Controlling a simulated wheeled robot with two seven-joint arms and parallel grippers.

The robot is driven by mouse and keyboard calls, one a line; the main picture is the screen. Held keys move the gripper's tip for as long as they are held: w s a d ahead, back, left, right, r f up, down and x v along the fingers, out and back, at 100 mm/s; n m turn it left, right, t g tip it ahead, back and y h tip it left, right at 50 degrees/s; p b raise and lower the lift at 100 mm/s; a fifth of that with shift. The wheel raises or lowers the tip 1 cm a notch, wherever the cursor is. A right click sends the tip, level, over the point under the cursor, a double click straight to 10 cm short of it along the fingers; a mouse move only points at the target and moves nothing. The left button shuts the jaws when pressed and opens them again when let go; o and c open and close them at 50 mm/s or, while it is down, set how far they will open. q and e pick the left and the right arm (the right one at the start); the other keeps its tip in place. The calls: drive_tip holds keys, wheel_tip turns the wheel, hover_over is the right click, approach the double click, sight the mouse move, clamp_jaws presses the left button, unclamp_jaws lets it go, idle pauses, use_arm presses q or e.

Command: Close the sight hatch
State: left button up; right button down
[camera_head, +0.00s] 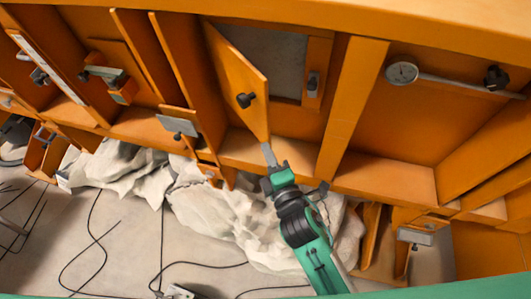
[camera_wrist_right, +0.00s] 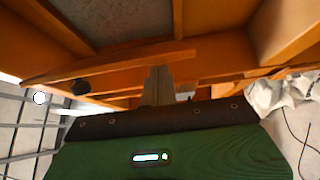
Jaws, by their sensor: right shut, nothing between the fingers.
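The sight hatch door (camera_head: 232,72) is an orange panel with a black knob (camera_head: 246,99). It stands swung open at an angle, with the grey hatch opening (camera_head: 272,62) exposed to its right. A small dark latch (camera_head: 312,84) sits on the frame right of the opening. My right gripper (camera_head: 267,150) is shut and empty, its tip close to the door's lower free corner; I cannot tell whether they touch. In the right wrist view, the shut fingers (camera_wrist_right: 157,82) are just below the door's edge (camera_wrist_right: 110,63), with the knob (camera_wrist_right: 82,88) to the left. My left gripper is not in view.
Orange upright ribs (camera_head: 352,105) flank the hatch bay. A dial gauge on a rod (camera_head: 402,73) is at right. A grey plate bracket (camera_head: 178,125) juts out at left. Crumpled pale cloth (camera_head: 205,205) lies below, and black cables (camera_head: 90,235) cross the floor.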

drive_tip(key=w+d+r+p, duration=0.1)
drive_tip(key=w+d+p, duration=0.2)
drive_tip(key=w+d, duration=0.4)
drive_tip(key=shift+w+d+r, duration=0.35)
drive_tip(key=shift+d+r, duration=0.05)
drive_tip(key=shift+d, duration=0.55)
drive_tip(key=shift+f, duration=0.15)
